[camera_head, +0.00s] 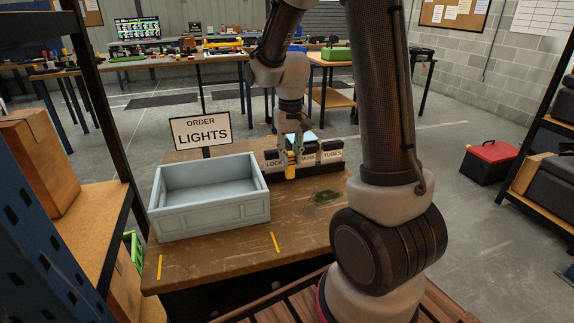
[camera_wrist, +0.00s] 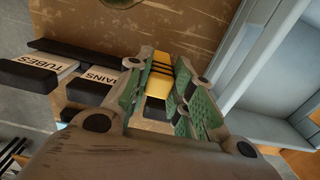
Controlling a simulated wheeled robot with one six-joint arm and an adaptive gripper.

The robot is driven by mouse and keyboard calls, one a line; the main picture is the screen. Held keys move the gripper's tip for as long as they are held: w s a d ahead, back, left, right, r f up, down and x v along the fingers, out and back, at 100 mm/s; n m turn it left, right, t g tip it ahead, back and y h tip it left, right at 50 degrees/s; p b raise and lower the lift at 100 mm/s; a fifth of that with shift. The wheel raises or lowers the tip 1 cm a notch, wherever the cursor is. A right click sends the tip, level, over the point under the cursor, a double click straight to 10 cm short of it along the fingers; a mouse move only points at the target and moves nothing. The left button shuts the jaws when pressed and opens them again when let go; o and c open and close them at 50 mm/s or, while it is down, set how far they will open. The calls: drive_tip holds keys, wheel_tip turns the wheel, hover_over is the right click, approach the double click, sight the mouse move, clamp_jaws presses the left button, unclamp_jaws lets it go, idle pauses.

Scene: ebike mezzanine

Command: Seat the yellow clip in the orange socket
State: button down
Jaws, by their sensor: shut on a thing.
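The yellow clip (camera_head: 291,164) is in my gripper (camera_head: 296,154), above the back of the brown table, in front of the labelled rack. In the wrist view the clip (camera_wrist: 158,78) is yellow with dark stripes and sits between the green-padded fingers of my gripper (camera_wrist: 165,98). The fingers hide part of it. I cannot make out an orange socket in either view.
The brown table (camera_head: 210,259) bears a pale blue open bin (camera_head: 212,215), an ORDER LIGHTS sign (camera_head: 201,130), and a black rack (camera_head: 331,167) with labels including TUBES. A dark green patch (camera_head: 326,196) lies right of the bin. The table's front is mostly clear.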

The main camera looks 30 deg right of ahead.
sight(290, 178)
drive_tip(key=shift+f, duration=1.6)
drive_tip(key=shift+f, duration=0.15)
drive_tip(key=c, duration=1.3)
unclamp_jaws()
drive_tip(key=shift+o, duration=0.2)
